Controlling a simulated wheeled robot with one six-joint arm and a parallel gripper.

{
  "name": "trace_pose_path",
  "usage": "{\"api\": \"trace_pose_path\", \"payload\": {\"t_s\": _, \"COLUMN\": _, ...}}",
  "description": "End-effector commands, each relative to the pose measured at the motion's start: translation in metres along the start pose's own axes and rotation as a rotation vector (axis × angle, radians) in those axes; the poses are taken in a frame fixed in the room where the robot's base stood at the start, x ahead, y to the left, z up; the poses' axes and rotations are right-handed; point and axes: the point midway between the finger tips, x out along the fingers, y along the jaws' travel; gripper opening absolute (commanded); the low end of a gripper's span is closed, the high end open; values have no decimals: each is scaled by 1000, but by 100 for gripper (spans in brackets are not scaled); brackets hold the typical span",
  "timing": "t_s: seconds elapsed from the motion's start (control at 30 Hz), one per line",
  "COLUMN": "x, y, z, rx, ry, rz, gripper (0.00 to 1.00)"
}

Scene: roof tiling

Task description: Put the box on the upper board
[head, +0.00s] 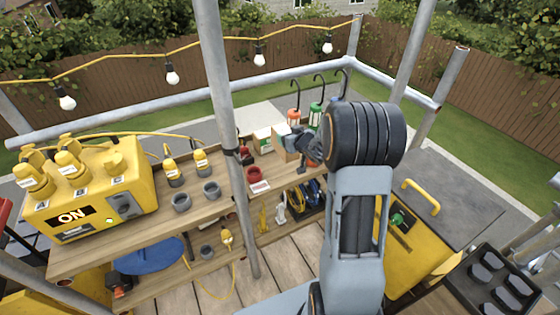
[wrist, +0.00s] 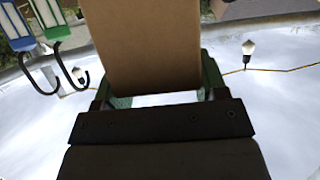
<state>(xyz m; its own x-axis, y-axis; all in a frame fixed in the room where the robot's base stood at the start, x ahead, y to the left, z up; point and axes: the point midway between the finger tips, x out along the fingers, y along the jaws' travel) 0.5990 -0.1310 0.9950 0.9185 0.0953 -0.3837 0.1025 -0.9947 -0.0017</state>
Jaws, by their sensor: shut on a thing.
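My gripper (head: 300,141) is shut on a brown cardboard box (wrist: 148,45), which fills the upper middle of the wrist view between the two fingers. In the head view the box (head: 281,142) shows as a small tan and white shape just left of the fingers, partly hidden by them. It is over the far end of the upper board (head: 215,212). I cannot tell whether it touches the board. A second white and tan box with a green label (head: 262,140) stands close to its left.
The upper board also carries a yellow ON unit (head: 85,190), grey cups (head: 211,189) and a red cup (head: 254,174). A lower board (head: 190,262) runs beneath. A metal pole (head: 222,100) stands in front. Orange and green lanterns (head: 315,115) hang from hooks near my gripper.

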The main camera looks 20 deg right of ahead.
Motion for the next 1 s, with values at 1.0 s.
{"api": "trace_pose_path", "payload": {"t_s": 1.0, "x": 38, "y": -6, "z": 86, "rx": -7, "ry": 4, "rz": -10, "gripper": 0}}
